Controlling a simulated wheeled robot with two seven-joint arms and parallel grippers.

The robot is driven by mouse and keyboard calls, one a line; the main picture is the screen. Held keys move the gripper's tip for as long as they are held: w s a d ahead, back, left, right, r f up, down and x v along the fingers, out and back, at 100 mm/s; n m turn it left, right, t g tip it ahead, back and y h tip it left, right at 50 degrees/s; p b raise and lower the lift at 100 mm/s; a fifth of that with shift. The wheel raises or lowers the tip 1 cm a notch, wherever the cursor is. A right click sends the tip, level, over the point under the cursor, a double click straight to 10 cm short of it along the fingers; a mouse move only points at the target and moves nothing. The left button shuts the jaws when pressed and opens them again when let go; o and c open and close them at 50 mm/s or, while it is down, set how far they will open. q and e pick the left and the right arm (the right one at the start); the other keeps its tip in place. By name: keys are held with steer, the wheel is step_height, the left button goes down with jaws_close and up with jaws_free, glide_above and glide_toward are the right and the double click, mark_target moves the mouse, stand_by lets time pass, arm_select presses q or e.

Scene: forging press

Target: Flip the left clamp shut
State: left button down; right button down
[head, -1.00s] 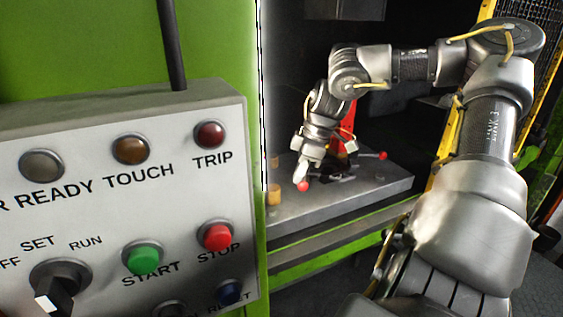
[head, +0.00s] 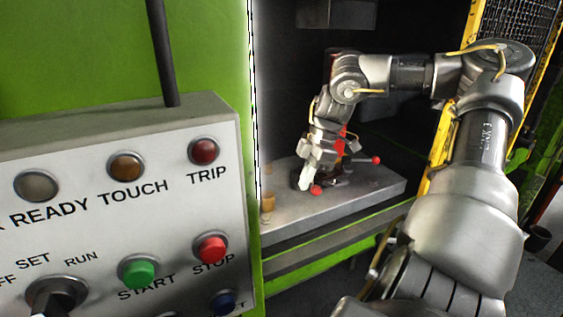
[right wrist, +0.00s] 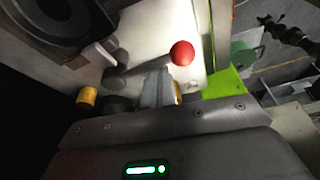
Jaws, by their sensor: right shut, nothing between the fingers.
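The left clamp's red ball knob (head: 315,190) is low over the front of the grey press bed (head: 345,205). The same knob shows in the right wrist view (right wrist: 182,53). My right gripper (head: 305,184) points down just left of the knob, its fingers shut and empty. In the right wrist view the shut fingers (right wrist: 158,88) are close beside the knob; I cannot tell whether they touch it. The clamp's dark body is mostly hidden behind my gripper in the head view. My left gripper is not in view.
A second red knob (head: 376,160) stands farther right on the bed. A brass-coloured cylinder (head: 268,202) is at the bed's left end. The control panel (head: 120,200) and green press frame fill the left. A yellow-framed mesh guard (head: 505,40) is at right.

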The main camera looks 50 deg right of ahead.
steer(key=shift+r, duration=0.1)
stand_by(0.4)
steer(key=shift+d+r, duration=0.15)
steer(key=shift+r, duration=0.15)
steer(key=b+v, duration=0.2)
steer(key=v, duration=0.8)
